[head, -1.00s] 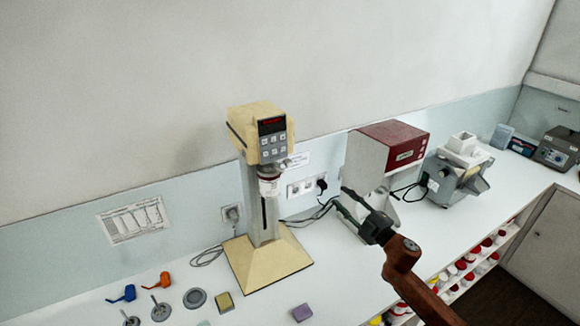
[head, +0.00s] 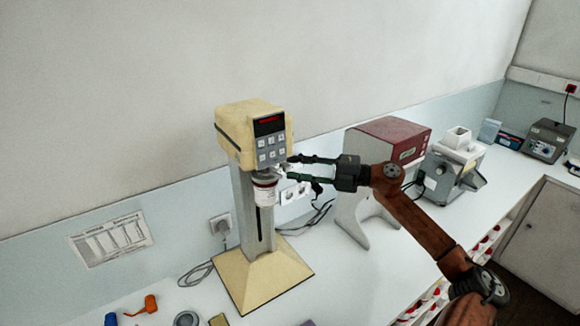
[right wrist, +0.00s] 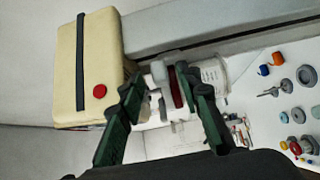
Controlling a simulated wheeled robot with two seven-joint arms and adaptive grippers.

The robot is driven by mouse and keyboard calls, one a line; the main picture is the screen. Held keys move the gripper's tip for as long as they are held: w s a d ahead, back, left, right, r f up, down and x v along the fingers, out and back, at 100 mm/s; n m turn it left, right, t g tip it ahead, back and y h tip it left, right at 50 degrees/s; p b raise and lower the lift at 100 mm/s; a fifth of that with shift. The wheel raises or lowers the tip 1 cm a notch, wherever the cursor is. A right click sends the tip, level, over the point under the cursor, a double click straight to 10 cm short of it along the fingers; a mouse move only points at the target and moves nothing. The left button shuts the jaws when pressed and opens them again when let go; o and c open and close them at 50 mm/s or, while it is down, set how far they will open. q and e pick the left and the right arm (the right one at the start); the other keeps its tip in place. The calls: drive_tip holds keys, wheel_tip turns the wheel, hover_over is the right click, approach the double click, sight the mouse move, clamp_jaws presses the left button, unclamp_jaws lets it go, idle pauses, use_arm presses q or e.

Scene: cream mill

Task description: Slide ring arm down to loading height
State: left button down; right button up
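The cream-coloured mill (head: 252,135) stands on the bench, its grey column rising from a flared base (head: 262,278). Below its head, a white jar (head: 265,195) with a dark reddish band sits in the grey ring arm (head: 264,181) at the column's front, high up near the head. My right gripper (head: 290,167) reaches in from the right, fingers apart, tips close beside the ring arm's right end. In the right wrist view the open fingers (right wrist: 162,72) straddle the grey and dark red parts there; I cannot tell whether they touch. My left gripper is not in view.
A grey and dark red machine (head: 385,170) and a smaller grey machine (head: 452,165) stand to the right, under and behind my arm. Orange and blue tools (right wrist: 270,62) and several small round parts lie on the bench left of the base. Cables run behind the mill.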

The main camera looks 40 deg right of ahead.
drive_tip(key=shift+x, duration=0.9)
drive_tip(key=c, duration=0.4)
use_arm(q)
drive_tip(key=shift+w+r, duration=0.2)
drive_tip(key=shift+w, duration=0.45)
use_arm(e)
clamp_jaws()
